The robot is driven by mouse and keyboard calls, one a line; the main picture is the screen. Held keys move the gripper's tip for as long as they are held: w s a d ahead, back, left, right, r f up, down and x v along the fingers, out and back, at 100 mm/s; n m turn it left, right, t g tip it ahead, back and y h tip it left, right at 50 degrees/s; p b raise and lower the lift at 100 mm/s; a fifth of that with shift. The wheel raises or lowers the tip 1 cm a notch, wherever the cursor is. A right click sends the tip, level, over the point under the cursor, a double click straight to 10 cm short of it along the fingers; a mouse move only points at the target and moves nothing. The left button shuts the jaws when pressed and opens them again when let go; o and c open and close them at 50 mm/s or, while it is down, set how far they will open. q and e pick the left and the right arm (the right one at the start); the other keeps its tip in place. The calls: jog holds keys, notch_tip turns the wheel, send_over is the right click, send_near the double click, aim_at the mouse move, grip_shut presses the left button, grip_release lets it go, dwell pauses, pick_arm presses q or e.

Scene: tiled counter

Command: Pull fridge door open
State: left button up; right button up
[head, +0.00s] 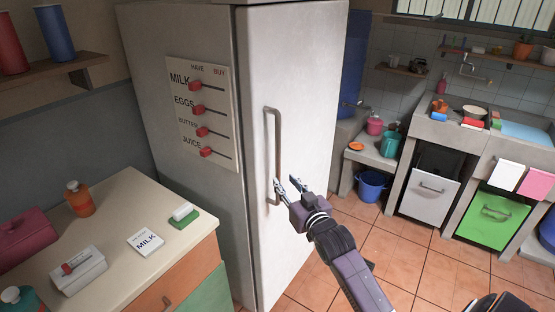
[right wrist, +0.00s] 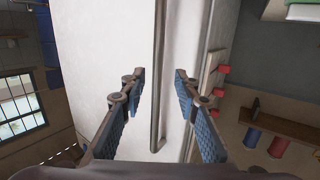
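The white fridge door (head: 300,110) is closed, with a long vertical grey handle (head: 276,150) along its left edge. My right gripper (head: 286,184) is open beside the lower part of the handle. In the right wrist view the two blue-padded fingers (right wrist: 160,82) are spread apart, and the handle (right wrist: 158,110) runs between them in the picture. I cannot tell how far the fingertips are from the bar. My left gripper is not in view.
A counter (head: 120,200) with a bottle (head: 79,199), a notepad (head: 146,241) and a sponge (head: 182,216) stands left of the fridge. A blue bucket (head: 371,186) stands on the floor right of it. The tiled floor (head: 420,255) in front is open.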

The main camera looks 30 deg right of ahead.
aim_at(279, 156)
notch_tip(279, 156, up, 5)
jog(key=t, duration=0.1)
jog(key=shift+w+d+r+p, duration=0.1)
jog(key=shift+w+d+p, duration=0.15)
jog(key=shift+w, duration=1)
jog(key=shift+w+d+p, duration=0.2)
jog(key=shift+w+d, duration=0.15)
jog(key=shift+w, duration=0.85)
jog(key=shift+w+d+r+p, duration=0.1)
jog(key=shift+w+d+p, duration=0.15)
jog(key=shift+w, duration=1)
jog(key=shift+c, duration=0.6)
grip_shut()
